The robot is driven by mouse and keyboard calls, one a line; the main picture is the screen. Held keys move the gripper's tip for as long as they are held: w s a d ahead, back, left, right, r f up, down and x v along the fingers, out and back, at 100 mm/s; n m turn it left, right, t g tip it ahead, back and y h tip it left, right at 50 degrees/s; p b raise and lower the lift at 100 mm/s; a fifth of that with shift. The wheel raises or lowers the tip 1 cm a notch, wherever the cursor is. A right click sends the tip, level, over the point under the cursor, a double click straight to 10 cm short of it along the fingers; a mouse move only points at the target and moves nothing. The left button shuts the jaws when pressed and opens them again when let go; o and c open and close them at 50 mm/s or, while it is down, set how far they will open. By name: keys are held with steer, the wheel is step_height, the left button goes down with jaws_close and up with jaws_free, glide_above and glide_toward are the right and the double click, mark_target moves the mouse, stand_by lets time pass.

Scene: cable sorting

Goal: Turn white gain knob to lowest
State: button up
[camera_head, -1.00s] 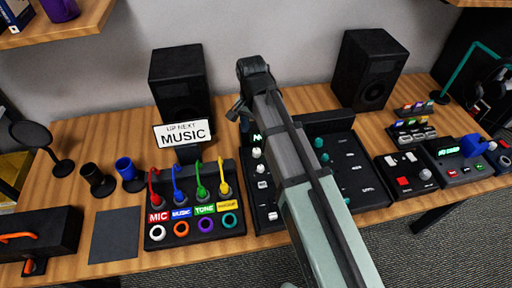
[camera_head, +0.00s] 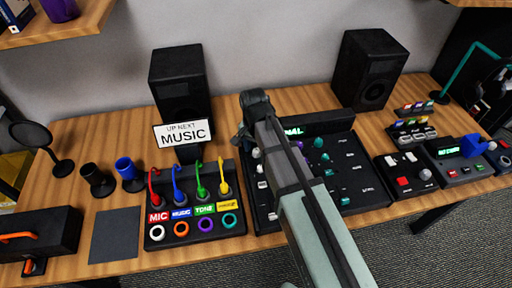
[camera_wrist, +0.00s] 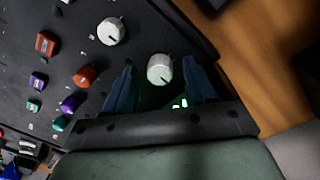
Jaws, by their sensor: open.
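A black mixer panel (camera_head: 357,188) with rows of knobs lies on the desk, partly hidden behind my arm. In the wrist view, a white knob (camera_wrist: 159,69) with a dark pointer mark sits between the two blue fingers of my gripper (camera_wrist: 158,64). The fingers are apart, one on each side of the knob; I cannot tell whether either touches it. A second white knob (camera_wrist: 110,31) is up and to the left. One white knob (camera_head: 257,153) shows beside my arm in the head view. No knob label is readable.
Orange (camera_wrist: 84,76), purple and teal knobs stand close by on the panel. A cable box (camera_head: 160,231) with coloured plugs lies to the left. A sign reading "MUSIC" (camera_head: 182,134) and two speakers (camera_head: 366,70) stand behind.

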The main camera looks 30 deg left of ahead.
jaws_close()
stand_by(0.5)
steer(key=shift+n, duration=0.3)
steer(key=n, duration=0.3)
steer(key=shift+n, duration=0.3)
steer(key=n, duration=0.9)
steer(key=shift+d, duration=0.1)
steer(key=shift+n, duration=1.8)
